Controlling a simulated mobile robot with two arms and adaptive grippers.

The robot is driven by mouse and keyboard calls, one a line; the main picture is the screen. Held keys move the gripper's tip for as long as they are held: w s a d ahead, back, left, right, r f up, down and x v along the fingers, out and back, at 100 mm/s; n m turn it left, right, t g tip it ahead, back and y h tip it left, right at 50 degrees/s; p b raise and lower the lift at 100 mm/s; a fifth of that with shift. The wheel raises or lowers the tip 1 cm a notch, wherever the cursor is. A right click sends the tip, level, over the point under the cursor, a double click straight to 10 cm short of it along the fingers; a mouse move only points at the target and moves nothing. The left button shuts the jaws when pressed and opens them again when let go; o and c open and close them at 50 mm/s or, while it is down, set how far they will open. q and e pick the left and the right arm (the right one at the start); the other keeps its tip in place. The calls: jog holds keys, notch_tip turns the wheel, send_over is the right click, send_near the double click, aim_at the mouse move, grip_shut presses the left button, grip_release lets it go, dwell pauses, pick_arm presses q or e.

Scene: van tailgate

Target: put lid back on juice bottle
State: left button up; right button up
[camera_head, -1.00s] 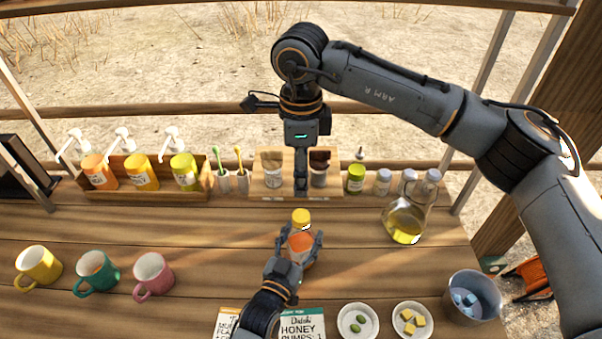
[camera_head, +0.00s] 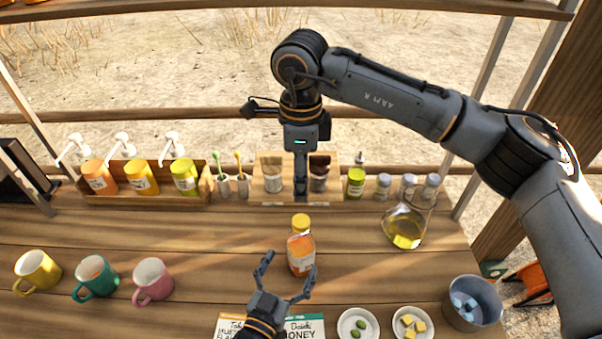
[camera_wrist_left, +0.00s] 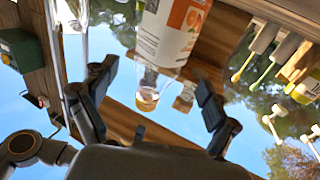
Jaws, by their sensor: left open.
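The juice bottle (camera_head: 301,254), with orange contents and a label, stands upright on the wooden counter. A yellow lid (camera_head: 301,221) sits at its top; I cannot tell how firmly it is seated. My left gripper (camera_head: 287,276) is open and empty just in front of the bottle, fingers spread, apart from it. In the left wrist view the bottle (camera_wrist_left: 172,32) appears upside down beyond the open fingers. My right gripper (camera_head: 301,188) points down behind and above the lid, apart from it. Its fingers look narrow and dark, and their opening cannot be made out.
Behind stand a pump-bottle rack (camera_head: 140,191), a jar holder (camera_head: 272,201) and an oil flask (camera_head: 405,232). Mugs (camera_head: 153,279) are at left. Honey cards (camera_head: 304,325), small dishes (camera_head: 358,323) and a metal bucket (camera_head: 472,304) line the front. Counter around the bottle is clear.

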pick_arm(q)
jog(key=v, duration=0.5)
dwell(0.5)
